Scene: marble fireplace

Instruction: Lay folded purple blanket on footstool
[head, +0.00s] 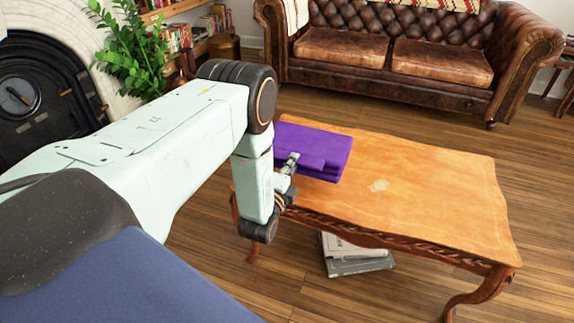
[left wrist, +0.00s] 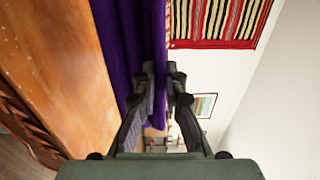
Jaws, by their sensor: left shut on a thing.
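The folded purple blanket (head: 328,157) is at the left end of the wooden coffee table in the head view. My left gripper (head: 292,161) is shut on its near edge. In the left wrist view the blanket (left wrist: 126,45) runs along the tabletop, and one edge lies between the fingers of my left gripper (left wrist: 163,78). I cannot tell whether the blanket rests on the table or hangs just above it. My arm hides part of the blanket's left side. I see no footstool in either view. My right gripper is not in view.
The wooden coffee table (head: 430,190) has a mostly bare top and books (head: 352,256) beneath it. A brown leather sofa (head: 400,55) stands behind. A fireplace (head: 40,80), plant (head: 135,60) and bookshelf (head: 185,30) are at the left. Wooden floor is clear between table and sofa.

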